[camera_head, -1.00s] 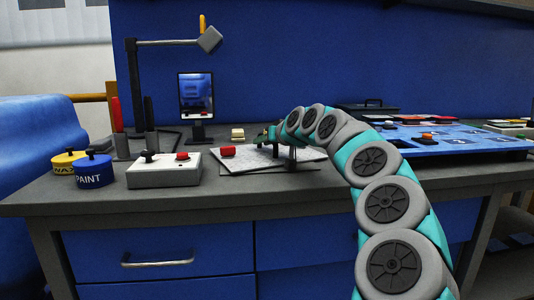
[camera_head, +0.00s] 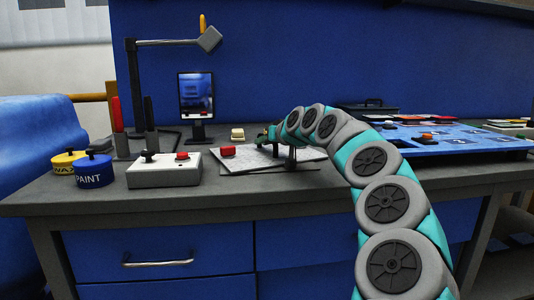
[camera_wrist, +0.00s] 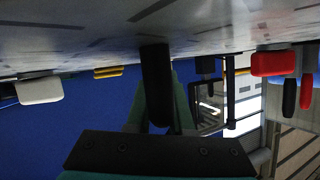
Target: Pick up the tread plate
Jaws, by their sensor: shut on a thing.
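The tread plate (camera_head: 246,164) is a flat, light grey plate with dark dashes, at the middle of the counter in the head view. In the wrist view its surface (camera_wrist: 80,45) fills the top of the upside-down picture. My gripper (camera_head: 273,134) is over the plate, largely hidden by my arm in the head view. In the wrist view my gripper (camera_wrist: 156,95) is shut on the plate's upright black handle (camera_wrist: 156,70). A dark strip shows under the plate's front edge; I cannot tell whether the plate is clear of the counter.
A red block (camera_head: 227,151) is at the plate's left end. A white box (camera_head: 163,176) with black and red knobs and a paint pot (camera_head: 94,172) stand left. A small mirror (camera_head: 196,95) and a cream block (camera_head: 238,134) are behind. A blue board (camera_head: 450,147) lies right.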

